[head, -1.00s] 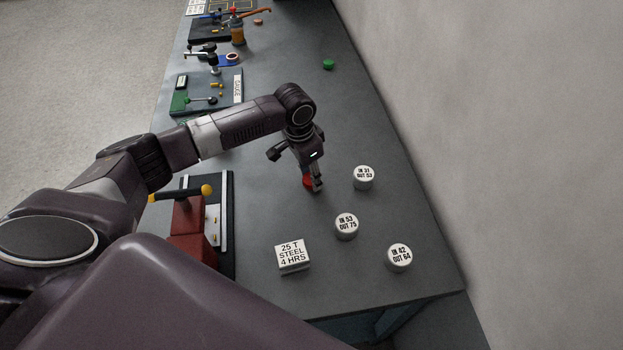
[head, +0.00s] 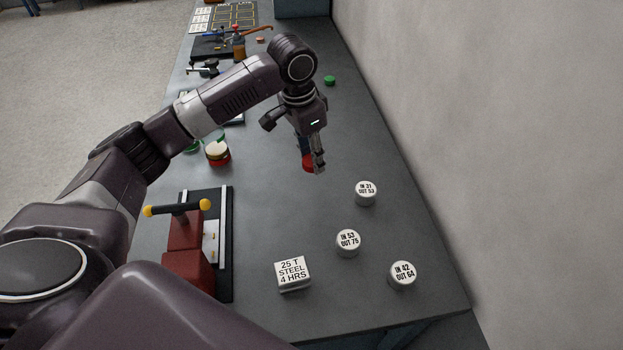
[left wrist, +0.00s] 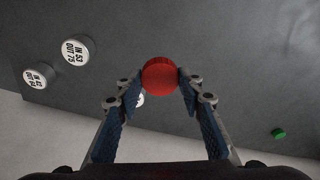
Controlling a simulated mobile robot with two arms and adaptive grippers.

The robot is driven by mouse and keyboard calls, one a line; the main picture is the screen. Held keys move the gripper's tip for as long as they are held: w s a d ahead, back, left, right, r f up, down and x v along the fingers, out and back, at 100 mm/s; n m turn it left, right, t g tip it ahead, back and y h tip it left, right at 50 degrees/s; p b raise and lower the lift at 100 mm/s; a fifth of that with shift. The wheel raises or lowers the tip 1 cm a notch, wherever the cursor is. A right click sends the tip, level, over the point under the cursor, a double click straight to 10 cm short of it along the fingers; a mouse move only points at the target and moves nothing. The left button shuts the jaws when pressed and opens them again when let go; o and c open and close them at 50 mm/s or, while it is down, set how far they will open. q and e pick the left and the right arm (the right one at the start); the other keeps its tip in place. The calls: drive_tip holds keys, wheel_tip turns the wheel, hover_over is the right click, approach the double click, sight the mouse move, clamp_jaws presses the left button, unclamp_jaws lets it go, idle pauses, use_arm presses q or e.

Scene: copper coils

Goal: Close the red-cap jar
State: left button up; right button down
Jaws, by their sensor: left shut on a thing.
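My left gripper (head: 311,158) is shut on a red cap (head: 309,162) and holds it over the grey bench, right of a short round jar. The red cap also shows as a round disc (left wrist: 160,77) between the fingertips in the left wrist view. The jar (head: 217,153) has a pale top and a red band, and stands on the bench left of the gripper, apart from the cap. My right gripper is not in view.
Three white round weights (head: 365,193) (head: 347,242) (head: 402,275) and a white labelled block (head: 293,273) stand at the near right. A red lever press (head: 187,240) is at the near left. A green cap (head: 329,80) lies farther back. The wall bounds the right side.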

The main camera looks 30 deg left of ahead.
use_arm(q)
wheel_tip(320, 180, up, 7)
drive_tip(key=shift+r+b, duration=0.1)
drive_tip(key=shift+b, duration=0.2)
idle(0.4)
